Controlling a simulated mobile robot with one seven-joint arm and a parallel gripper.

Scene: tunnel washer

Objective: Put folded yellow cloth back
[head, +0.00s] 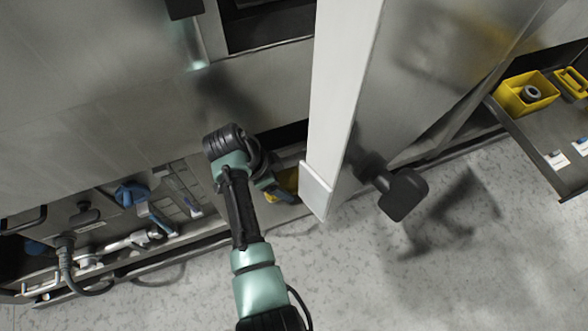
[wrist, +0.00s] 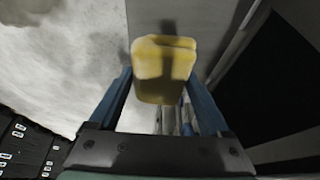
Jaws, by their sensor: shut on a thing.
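The folded yellow cloth (wrist: 165,60) is held between the two blue fingers of my gripper (wrist: 160,88) in the wrist view. It stands out past the fingertips, and a dark shadow falls across its face. In the head view, my gripper (head: 272,187) is low beside the pale edge of a panel, in front of the machine. Only a small part of the yellow cloth (head: 289,184) shows there, partly hidden by my gripper and the panel.
An upright grey panel with a pale edge (head: 338,100) stands just right of my arm, with a black knob (head: 402,194) on its far side. Pipes and a blue-handled valve (head: 130,193) line the lower left. A tray (head: 535,135) at right holds a yellow bin (head: 527,92). Floor in front is clear.

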